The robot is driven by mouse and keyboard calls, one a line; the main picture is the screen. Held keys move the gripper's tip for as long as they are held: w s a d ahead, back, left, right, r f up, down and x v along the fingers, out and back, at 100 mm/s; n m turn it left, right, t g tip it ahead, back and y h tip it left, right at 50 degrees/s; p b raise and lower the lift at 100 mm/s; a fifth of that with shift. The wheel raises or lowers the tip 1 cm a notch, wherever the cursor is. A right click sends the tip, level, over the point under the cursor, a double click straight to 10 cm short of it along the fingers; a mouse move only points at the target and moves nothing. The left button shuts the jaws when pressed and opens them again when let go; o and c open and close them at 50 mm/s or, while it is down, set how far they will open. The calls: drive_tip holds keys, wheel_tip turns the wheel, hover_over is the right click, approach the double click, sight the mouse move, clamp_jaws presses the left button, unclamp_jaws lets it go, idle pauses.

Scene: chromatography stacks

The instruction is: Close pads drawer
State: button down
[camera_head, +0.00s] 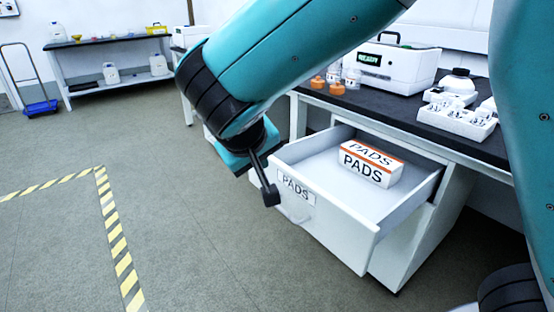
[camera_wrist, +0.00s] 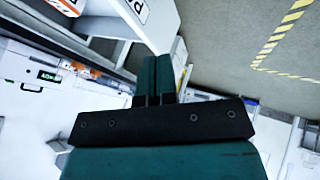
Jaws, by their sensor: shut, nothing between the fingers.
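The pads drawer (camera_head: 352,228) is pulled out from under the black-topped bench.
A far table (camera_head: 110,40) and a blue trolley (camera_head: 40,107) stand at the back left. The floor left of the drawer is clear, with yellow-black tape (camera_head: 115,240).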

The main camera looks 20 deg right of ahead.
drive_tip(key=b, duration=0.4)
approach(284, 175)
wheel_tip(284, 175, down, 5)
drive_tip(key=w+a, duration=0.1)
drive_tip(key=a, duration=0.1)
drive_tip(key=d, duration=0.1)
drive_tip(key=w+d, duration=0.1)
drive_tip(key=d, duration=0.1)
drive_tip(key=shift+w+r+b, duration=0.1)
drive_tip(key=shift+w+b, duration=0.1)
drive_tip(key=shift+b, duration=0.1)
drive_tip(key=shift+w+d+r, duration=0.1)
drive_tip(key=shift+d, duration=0.25)
